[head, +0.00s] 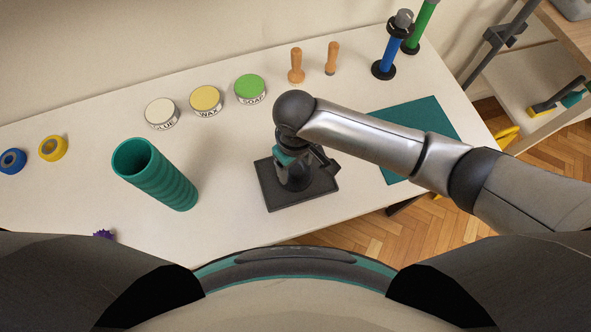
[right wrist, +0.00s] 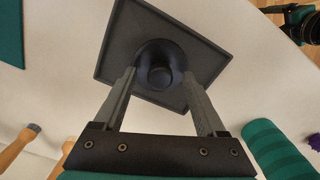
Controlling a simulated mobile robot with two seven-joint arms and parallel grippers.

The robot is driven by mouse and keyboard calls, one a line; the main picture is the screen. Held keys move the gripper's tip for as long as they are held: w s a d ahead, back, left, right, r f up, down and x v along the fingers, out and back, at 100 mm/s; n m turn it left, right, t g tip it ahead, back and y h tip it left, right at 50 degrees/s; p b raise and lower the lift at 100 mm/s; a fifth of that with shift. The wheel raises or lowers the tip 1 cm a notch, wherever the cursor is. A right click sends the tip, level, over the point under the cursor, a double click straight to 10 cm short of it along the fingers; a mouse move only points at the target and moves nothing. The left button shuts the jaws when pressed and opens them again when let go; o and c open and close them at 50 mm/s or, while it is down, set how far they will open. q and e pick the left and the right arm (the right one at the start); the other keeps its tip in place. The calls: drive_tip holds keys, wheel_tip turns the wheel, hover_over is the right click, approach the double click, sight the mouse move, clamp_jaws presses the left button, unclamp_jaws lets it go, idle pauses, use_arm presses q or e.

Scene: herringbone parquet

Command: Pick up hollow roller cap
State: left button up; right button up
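The hollow roller cap (right wrist: 160,66) looks like a dark, round, cup-like piece with an open top. It stands on a black square tray (right wrist: 130,55) on the white table. In the head view it is mostly hidden under my right gripper (head: 300,165), and the tray (head: 285,202) shows around it. My right gripper (right wrist: 159,78) is open, with one finger on each side of the cap. I cannot tell whether the fingers touch it. A black part, probably of my left arm, shows at the top right of the right wrist view; its fingers are not clear.
A ribbed teal tube (head: 160,180) stands left of the tray. Glue (head: 161,114), wax (head: 206,101) and soap (head: 250,89) tins stand behind, with two wooden handles (head: 296,68). A teal mat (head: 420,118) lies right, under my arm. Yellow (head: 53,137) and blue rings lie far left.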

clamp_jaws()
idle(0.3)
idle(0.3)
